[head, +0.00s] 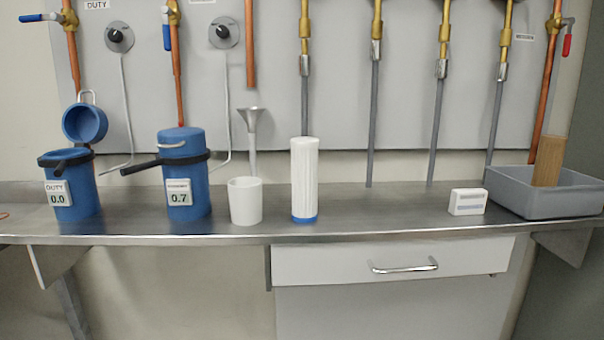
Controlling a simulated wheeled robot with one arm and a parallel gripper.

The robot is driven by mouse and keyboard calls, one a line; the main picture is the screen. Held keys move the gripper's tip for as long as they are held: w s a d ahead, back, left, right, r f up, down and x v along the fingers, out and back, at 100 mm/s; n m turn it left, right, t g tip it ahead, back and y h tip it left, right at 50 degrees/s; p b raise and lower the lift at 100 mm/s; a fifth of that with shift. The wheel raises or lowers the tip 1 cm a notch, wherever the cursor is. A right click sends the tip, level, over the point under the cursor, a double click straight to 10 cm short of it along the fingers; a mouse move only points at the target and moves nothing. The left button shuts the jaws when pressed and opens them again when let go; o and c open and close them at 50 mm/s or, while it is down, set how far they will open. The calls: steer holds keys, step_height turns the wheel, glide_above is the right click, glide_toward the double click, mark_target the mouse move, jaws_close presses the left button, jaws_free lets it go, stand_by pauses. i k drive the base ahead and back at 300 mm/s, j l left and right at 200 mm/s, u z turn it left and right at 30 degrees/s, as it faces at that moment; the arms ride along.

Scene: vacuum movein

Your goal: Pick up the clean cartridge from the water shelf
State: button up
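A white pleated cartridge (304,178) with a blue base stands upright on the metal shelf (377,221), near the middle of the head view. It stands near the shelf's front edge, just right of a white cup. A brown cartridge-like piece (549,160) leans upright in a grey tray (526,203) at the far right. My gripper does not show in the head view.
The white cup (245,203) is close to the white cartridge's left. Two blue housings, one open (74,198) and one closed (184,195), stand further left. Pipes hang behind; the shelf right of the cartridge is clear.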

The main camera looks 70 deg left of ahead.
mark_target(304, 150)
steer(key=u, duration=3.45)
